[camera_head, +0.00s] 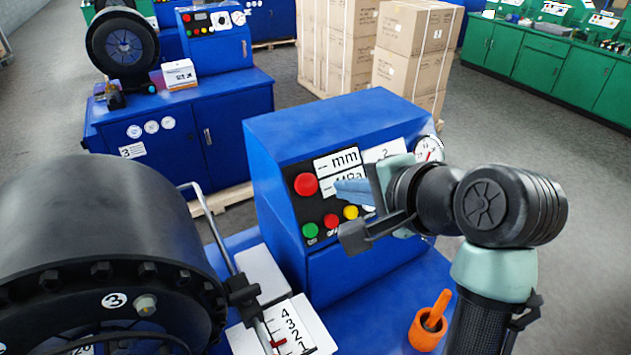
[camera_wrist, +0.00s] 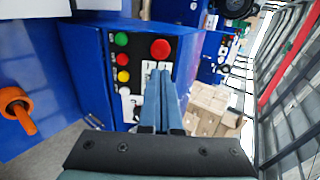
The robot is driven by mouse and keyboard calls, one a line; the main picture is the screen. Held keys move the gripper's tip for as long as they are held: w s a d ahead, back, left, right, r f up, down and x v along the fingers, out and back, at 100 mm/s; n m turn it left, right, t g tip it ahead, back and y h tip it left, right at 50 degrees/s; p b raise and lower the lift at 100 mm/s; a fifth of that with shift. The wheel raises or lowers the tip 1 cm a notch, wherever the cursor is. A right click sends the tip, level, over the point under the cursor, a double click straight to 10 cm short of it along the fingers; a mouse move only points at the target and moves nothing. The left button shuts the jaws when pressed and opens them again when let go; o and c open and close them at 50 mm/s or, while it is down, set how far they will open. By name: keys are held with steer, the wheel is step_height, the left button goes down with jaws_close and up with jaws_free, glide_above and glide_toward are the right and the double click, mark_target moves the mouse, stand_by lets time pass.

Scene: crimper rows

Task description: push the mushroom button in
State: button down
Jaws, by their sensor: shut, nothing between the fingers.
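The mushroom button (camera_head: 305,184) is the large round red one at the upper left of the black panel on the blue control box. It also shows in the wrist view (camera_wrist: 160,49), just beyond my fingertips. My gripper (camera_head: 340,190) is shut and empty, with its blue fingers together and pointing toward the panel. In the head view the fingertips are right of the button and cover part of the panel's displays. In the wrist view the fingertips (camera_wrist: 160,74) lie below the button in the picture. A gap seems to remain between them and it.
Smaller green (camera_head: 310,230), red (camera_head: 331,221) and yellow (camera_head: 350,212) buttons sit below on the panel. A large black crimper head (camera_head: 100,240) stands at left, with a metal rod beside it. An orange holder (camera_head: 425,332) stands on the blue bench. Stacked cartons (camera_head: 415,50) are behind.

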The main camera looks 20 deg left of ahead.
mark_target(308, 185)
steer(key=p+x, duration=0.2)
steer(key=x, duration=0.8)
steer(key=shift+w+a+p, duration=0.1)
steer(key=shift+a+p, duration=0.05)
steer(key=shift+p, duration=0.25)
steer(key=shift+w+a+f, duration=0.15)
steer(key=shift+f, duration=0.1)
